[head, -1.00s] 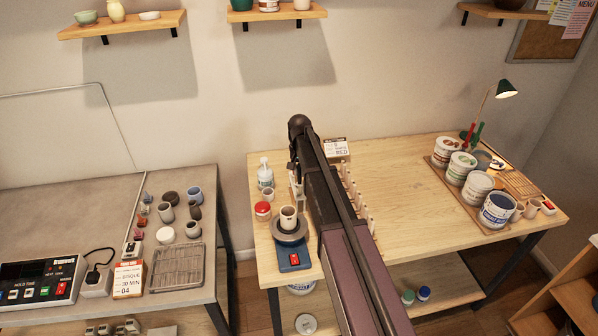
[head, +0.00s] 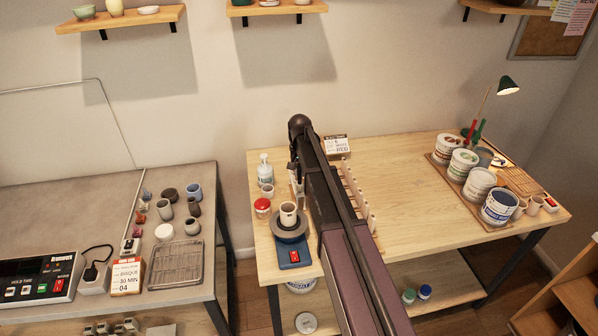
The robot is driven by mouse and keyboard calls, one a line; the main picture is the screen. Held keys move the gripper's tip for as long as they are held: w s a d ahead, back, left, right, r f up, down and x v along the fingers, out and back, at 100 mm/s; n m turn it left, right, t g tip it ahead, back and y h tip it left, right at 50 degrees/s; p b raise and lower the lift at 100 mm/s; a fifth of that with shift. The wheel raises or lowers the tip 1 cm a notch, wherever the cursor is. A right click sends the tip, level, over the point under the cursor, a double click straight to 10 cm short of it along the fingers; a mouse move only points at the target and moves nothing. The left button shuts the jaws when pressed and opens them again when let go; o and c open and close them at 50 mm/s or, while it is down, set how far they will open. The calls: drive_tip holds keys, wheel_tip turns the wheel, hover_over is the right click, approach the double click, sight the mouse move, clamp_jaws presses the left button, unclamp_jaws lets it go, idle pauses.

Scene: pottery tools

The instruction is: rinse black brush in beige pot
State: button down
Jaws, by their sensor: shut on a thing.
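My arm reaches from the bottom of the head view over the wooden table and bends down at its far end. Only a sliver of my gripper (head: 296,182) shows at the arm's left side. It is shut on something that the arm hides. I cannot make out the black brush. A small beige pot (head: 288,214) stands upright on a dark round wheel (head: 289,229) at the table's left end, just below and left of the gripper. More small beige pots (head: 535,205) stand at the table's far right end. I cannot tell which one the task names.
A red-lidded jar (head: 262,208) and a pump bottle (head: 265,170) stand close left of the wheel. A rack with pale pegs (head: 358,195) lies right of the arm. Large glaze tubs (head: 499,206) line the right side. The table's middle is clear.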

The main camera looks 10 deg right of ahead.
sight(300, 183)
drive_tip(key=shift+s+f+b, duration=0.1)
drive_tip(key=shift+f+b, duration=1.45)
idle(2.0)
drive_tip(key=c, duration=0.5)
unclamp_jaws()
drive_tip(key=shift+f, duration=0.1)
drive_tip(key=shift+c, duration=0.2)
